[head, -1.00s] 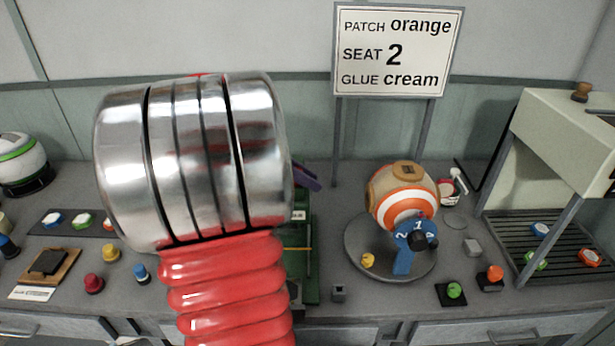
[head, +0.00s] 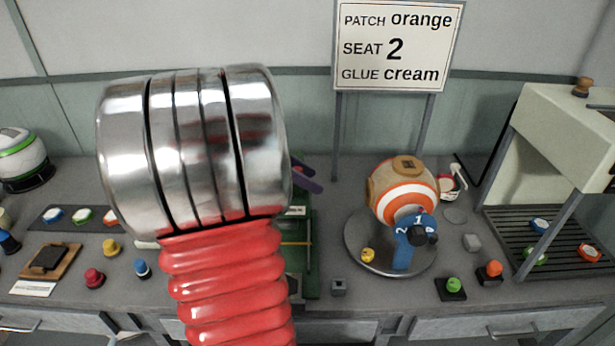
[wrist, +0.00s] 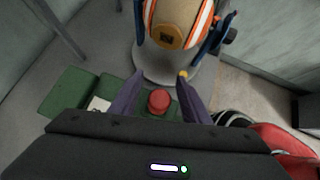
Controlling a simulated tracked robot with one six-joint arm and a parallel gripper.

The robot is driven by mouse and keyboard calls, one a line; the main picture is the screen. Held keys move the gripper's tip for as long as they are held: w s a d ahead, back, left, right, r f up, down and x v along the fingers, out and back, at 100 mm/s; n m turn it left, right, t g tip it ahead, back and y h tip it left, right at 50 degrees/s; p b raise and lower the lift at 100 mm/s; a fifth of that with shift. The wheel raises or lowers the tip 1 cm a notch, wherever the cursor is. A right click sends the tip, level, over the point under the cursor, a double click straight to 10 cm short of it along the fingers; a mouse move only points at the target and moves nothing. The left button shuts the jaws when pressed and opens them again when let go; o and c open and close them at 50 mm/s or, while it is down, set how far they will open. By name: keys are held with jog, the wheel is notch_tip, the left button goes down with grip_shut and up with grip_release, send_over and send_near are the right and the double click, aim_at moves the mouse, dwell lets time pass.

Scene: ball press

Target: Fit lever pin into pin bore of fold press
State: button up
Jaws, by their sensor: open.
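My gripper (wrist: 160,76) is open, with two purple fingers spread apart. A red knob (wrist: 159,101) shows between the fingers in the wrist view; I cannot tell its distance from them, and nothing looks gripped. The green machine (wrist: 75,90) lies beneath the fingers, partly covered by my wrist; I take it for the fold press. In the head view only the right side of the green machine (head: 302,250) shows, behind my arm. Purple finger parts (head: 307,175) show above it. I cannot make out the lever pin or the pin bore in either view.
An orange and white ball (head: 385,185) sits on a round grey plate (head: 360,262) with a blue numbered bracket (head: 403,256), right of the green machine. A sign (head: 398,48) stands behind. Coloured buttons (head: 453,285) and a slatted rack (head: 560,245) are at right.

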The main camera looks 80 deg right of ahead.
jog(key=v, duration=1.3)
jog(key=shift+w+a+r, duration=0.25)
dwell(0.9)
